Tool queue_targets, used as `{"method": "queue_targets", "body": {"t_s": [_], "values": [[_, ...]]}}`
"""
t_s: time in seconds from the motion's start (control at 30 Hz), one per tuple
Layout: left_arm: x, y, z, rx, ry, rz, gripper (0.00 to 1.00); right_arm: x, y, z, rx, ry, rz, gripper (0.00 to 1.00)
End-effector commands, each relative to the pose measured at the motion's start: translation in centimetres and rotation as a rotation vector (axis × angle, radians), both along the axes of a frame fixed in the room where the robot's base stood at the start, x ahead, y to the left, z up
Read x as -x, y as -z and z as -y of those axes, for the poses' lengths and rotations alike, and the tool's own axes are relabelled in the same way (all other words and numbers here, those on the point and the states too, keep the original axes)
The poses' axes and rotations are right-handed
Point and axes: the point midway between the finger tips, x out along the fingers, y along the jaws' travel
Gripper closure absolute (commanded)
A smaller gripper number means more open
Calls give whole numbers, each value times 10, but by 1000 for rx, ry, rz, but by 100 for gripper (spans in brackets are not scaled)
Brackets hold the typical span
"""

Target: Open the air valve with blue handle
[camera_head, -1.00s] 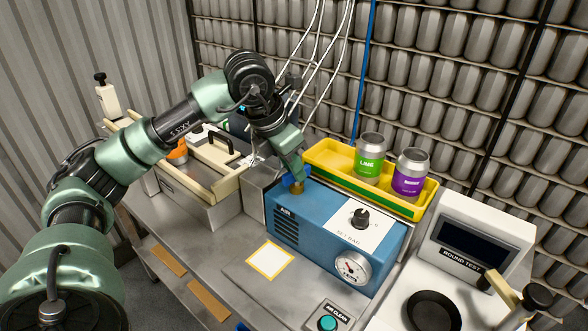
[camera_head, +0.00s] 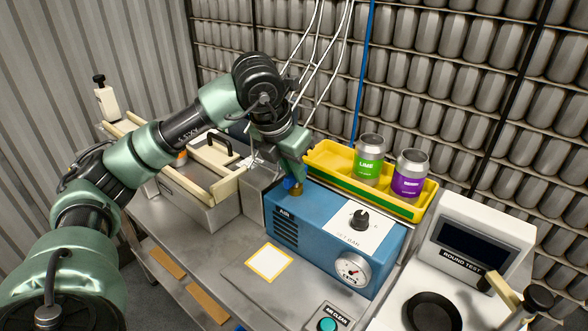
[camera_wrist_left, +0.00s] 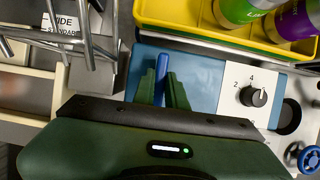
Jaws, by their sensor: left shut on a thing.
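The blue valve handle (camera_head: 290,183) sits on a brass valve body (camera_head: 296,191) at the top left corner of the blue air box (camera_head: 330,228). My left gripper (camera_head: 293,178) reaches down onto the handle and is shut on it. In the left wrist view the blue handle (camera_wrist_left: 161,75) stands between the two green fingers (camera_wrist_left: 161,90), its long side running up the picture. The gripper hides part of the handle in the head view. My right gripper is not in view.
The box carries a black knob (camera_head: 359,219) and a round gauge (camera_head: 351,269). A yellow tray (camera_head: 325,160) with a green can and a purple can stands behind it. A Round Test unit (camera_head: 478,240) is at right. A sealer (camera_head: 200,190) stands at left.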

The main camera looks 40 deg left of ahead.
Motion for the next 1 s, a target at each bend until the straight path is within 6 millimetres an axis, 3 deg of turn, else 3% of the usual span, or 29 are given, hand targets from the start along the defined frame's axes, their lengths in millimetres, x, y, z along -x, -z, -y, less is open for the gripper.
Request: {"method": "queue_targets", "body": {"t_s": [0.03,0.07,0.13,0.5,1.0], "values": [[0,-1,-1,0,-3,1,100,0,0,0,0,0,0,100],[0,0,-1,0,-3,1,82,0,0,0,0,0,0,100],[0,0,-1,0,-3,1,65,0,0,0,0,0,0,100],[1,-4,0,1,-1,3,65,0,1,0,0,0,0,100],[28,-69,-2,1,-2,2,65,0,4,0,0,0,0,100]]}}
